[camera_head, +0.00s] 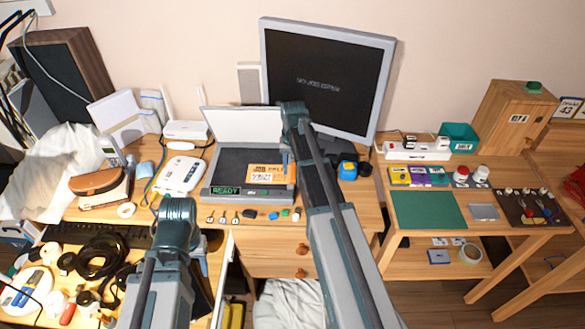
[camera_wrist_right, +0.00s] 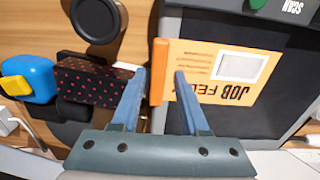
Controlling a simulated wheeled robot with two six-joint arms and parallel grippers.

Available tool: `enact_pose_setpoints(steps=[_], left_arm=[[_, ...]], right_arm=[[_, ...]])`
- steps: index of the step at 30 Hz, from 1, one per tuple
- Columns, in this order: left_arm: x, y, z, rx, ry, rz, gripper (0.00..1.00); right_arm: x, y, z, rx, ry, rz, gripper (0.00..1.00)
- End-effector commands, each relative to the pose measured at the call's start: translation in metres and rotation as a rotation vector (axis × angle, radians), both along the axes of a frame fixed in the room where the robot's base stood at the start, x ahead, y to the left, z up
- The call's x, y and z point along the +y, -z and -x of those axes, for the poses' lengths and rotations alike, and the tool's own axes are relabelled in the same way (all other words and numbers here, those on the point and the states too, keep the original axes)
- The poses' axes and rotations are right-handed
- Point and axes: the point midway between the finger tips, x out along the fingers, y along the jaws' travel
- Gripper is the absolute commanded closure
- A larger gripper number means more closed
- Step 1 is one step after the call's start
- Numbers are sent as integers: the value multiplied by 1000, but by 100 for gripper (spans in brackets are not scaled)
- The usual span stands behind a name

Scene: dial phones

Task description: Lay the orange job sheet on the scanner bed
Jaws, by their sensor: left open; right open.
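The orange job sheet (camera_head: 262,173) lies flat on the dark bed of the open scanner (camera_head: 232,163), toward its right side. In the right wrist view the sheet (camera_wrist_right: 225,75) has printed text, a pale box and a thicker orange strip along its left edge. My right gripper (camera_wrist_right: 159,85) is open, with its blue fingers apart on either side of that strip and not closed on it. In the head view my right arm hides part of the scanner's right side.
The scanner's raised lid (camera_head: 243,125) stands at the back, before the monitor (camera_head: 327,75). A blue and yellow object (camera_head: 347,170) sits right of the scanner. Small items line the desk's front edge. A white device (camera_head: 181,174) stands at left.

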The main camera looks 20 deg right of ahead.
Motion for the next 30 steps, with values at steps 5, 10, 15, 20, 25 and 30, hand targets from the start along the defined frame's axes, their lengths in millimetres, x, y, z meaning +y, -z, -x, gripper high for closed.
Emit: enact_pose_setpoints(steps=[5,10,15,20,25,30], left_arm=[[0,-1,0,0,0,0,50],[0,-7,0,0,0,0,50],[0,-24,0,0,0,0,50],[0,-46,0,0,0,0,50],[0,-72,0,0,0,0,50],[0,-97,0,0,0,0,50]], right_arm=[[-3,-1,1,3,3,5,44],[-3,-7,1,3,4,6,44],[-3,-23,1,4,4,7,44],[-3,-46,1,3,3,6,44],[-1,-72,1,2,2,4,44],[-1,-97,0,1,1,3,44]])
